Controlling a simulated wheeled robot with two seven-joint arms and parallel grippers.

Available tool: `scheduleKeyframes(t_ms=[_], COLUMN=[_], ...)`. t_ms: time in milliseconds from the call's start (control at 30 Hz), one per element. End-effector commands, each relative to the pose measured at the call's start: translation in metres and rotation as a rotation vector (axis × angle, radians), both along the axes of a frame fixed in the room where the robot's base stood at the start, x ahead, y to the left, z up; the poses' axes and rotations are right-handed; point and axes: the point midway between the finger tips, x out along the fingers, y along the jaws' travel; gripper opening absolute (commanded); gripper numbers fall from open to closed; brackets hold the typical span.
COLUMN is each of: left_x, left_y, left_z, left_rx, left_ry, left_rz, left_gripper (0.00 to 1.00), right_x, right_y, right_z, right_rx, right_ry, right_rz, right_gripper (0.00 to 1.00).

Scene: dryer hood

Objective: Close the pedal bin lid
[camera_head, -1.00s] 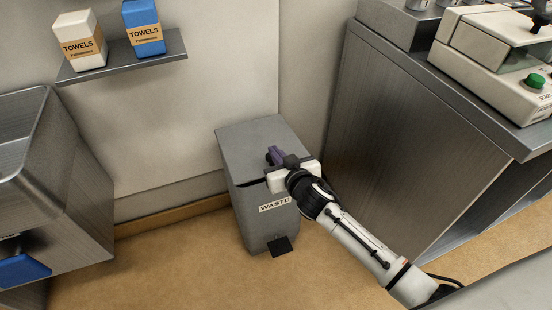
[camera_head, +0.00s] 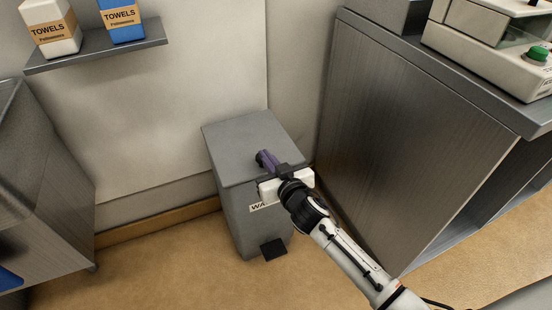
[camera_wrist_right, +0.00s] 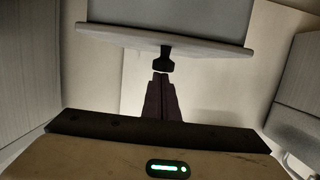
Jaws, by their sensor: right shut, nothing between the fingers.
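The grey pedal bin (camera_head: 240,222) stands on the floor against the wall, with a black pedal (camera_head: 273,249) at its front foot and a partly covered label. Its flat grey lid (camera_head: 245,138) lies down over the top, with no clear gap at the visible front edge. My right gripper (camera_head: 262,160) is shut and empty, with its purple fingers over the lid's front part. Whether they touch the lid is hard to tell. The shut fingers also show in the right wrist view (camera_wrist_right: 162,95). My left gripper is not in view.
A metal cabinet (camera_head: 415,140) stands close on the right of the bin, with a machine on top. A metal unit (camera_head: 45,190) stands at the left. A shelf (camera_head: 100,52) with towel packs hangs above. The floor before the bin is clear.

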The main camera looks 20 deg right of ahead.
Motion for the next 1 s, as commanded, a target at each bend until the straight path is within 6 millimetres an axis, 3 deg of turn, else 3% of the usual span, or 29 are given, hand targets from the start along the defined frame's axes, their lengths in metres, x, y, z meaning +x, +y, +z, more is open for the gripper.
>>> scheduleKeyframes(t_ms=[33,600,767,933,1000], left_x=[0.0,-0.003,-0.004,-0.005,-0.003], left_y=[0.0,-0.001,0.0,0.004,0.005], left_z=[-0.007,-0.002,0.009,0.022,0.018], left_rx=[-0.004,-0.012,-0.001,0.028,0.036], left_ry=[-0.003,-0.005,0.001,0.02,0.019], left_rz=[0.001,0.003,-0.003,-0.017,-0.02], left_gripper=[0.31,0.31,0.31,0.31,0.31], right_x=[0.0,-0.002,-0.002,0.0,-0.016], right_y=[0.004,0.008,0.009,0.011,0.009], right_z=[-0.009,-0.01,0.008,0.044,0.042], right_rx=[0.002,0.0,0.001,0.003,0.003], right_ry=[-0.005,-0.006,-0.009,-0.021,-0.019], right_rz=[0.004,0.011,0.012,0.016,0.016], right_gripper=[0.0,0.0,0.0,0.0,0.0])
